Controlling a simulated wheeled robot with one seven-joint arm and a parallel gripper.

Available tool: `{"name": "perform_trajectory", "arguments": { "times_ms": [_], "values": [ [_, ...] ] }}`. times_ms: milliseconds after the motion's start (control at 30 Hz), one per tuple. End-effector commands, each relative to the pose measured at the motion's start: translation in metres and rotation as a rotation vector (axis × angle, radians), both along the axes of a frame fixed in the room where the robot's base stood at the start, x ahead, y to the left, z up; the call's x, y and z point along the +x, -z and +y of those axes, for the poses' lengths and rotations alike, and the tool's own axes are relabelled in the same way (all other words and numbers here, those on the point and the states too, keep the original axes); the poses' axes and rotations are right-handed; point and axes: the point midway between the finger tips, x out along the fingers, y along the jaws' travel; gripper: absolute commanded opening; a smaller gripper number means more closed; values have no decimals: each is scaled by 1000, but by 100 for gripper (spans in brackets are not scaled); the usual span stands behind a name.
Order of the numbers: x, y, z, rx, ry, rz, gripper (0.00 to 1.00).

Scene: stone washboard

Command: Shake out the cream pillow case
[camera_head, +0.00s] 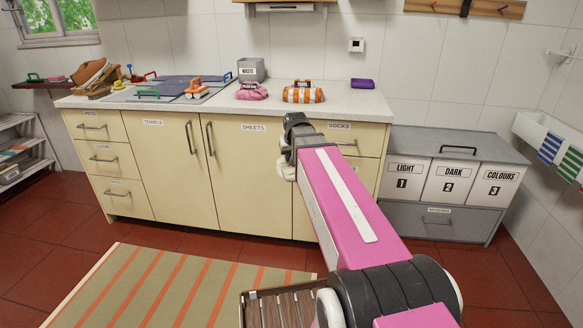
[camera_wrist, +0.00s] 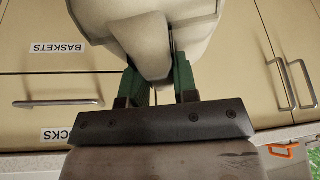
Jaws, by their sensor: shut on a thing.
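The cream pillow case (camera_wrist: 140,35) hangs bunched in my gripper (camera_wrist: 162,82). In the wrist view the green fingers stand on either side of its gathered end, and the cloth spreads beyond them past the top edge of the picture. In the head view only a small pale piece of the pillow case (camera_head: 287,168) shows beside my wrist, in front of the cream cabinet (camera_head: 253,180). My arm hides most of it there, and the fingers are not clear in that view.
The counter (camera_head: 350,106) holds a grey waste bin (camera_head: 251,70), a pink bundle (camera_head: 252,91), an orange-striped bundle (camera_head: 303,94) and a purple folded item (camera_head: 362,84). Laundry bins (camera_head: 448,184) stand right. A striped rug (camera_head: 160,290) lies on the open floor; a slatted wooden item (camera_head: 283,308) is near me.

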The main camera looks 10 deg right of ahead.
Motion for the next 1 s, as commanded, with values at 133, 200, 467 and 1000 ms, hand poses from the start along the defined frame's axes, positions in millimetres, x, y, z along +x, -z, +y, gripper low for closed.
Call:
{"name": "perform_trajectory", "arguments": {
  "times_ms": [133, 200, 467, 1000],
  "values": [
    [0, 0, 0, 0, 0, 0, 1],
    [0, 0, 0, 0, 0, 0, 1],
    [1, -22, 0, 0, 0, -3, 1],
    [2, -172, 0, 0, 0, -3, 1]
  ]
}}
